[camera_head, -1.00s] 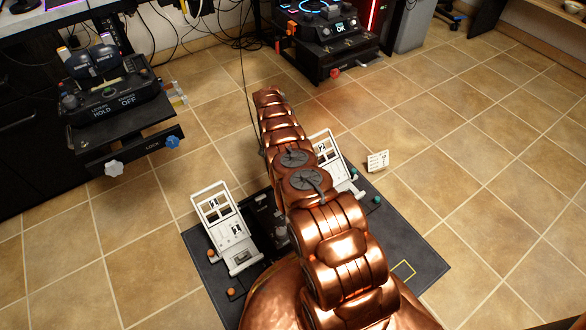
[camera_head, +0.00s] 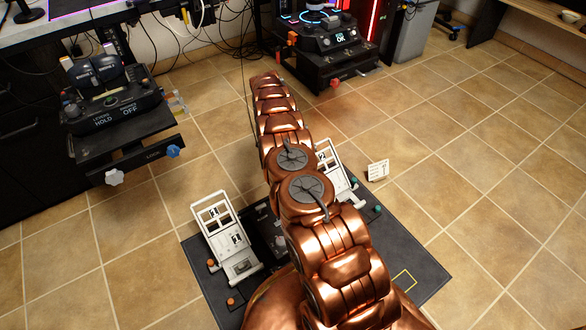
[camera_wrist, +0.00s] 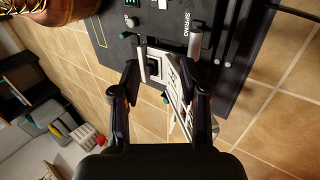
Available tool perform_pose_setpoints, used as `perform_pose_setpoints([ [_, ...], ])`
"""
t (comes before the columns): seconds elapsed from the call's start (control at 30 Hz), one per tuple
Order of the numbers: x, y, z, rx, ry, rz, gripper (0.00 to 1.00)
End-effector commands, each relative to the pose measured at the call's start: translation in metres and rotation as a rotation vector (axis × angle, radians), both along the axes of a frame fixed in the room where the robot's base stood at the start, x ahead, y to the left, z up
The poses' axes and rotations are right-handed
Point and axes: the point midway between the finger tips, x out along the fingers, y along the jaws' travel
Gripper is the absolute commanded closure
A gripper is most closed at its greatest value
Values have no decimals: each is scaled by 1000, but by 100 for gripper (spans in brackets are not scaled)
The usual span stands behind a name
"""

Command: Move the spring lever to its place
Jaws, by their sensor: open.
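In the wrist view my gripper (camera_wrist: 167,42) is open, its two fingers spread on either side of a white pedal (camera_wrist: 160,66). The word SPRING is printed on the dark base plate (camera_wrist: 110,38), close to the right fingertip. I cannot clearly make out the spring lever itself beside this label. In the head view the base plate (camera_head: 405,262) lies on the floor with a white pedal frame at left (camera_head: 215,214) and another at right (camera_head: 328,155). My copper arm covers the middle of the plate there and hides the gripper.
Small orange (camera_head: 231,301) and green (camera_head: 378,209) knobs stand on the plate. A small white card (camera_head: 378,170) stands on the floor at right. A console (camera_head: 110,112) with HOLD and OFF labels is at left, another (camera_head: 328,42) reading OK at the back.

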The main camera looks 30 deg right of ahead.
Motion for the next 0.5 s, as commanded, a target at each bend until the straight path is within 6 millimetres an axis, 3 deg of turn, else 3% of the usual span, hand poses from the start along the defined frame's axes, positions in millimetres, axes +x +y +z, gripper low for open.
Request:
perform_pose_setpoints([
  [0.4,0,0,11,-1,1,1,56],
  [0.5,0,1,12,1,0,2,65],
])
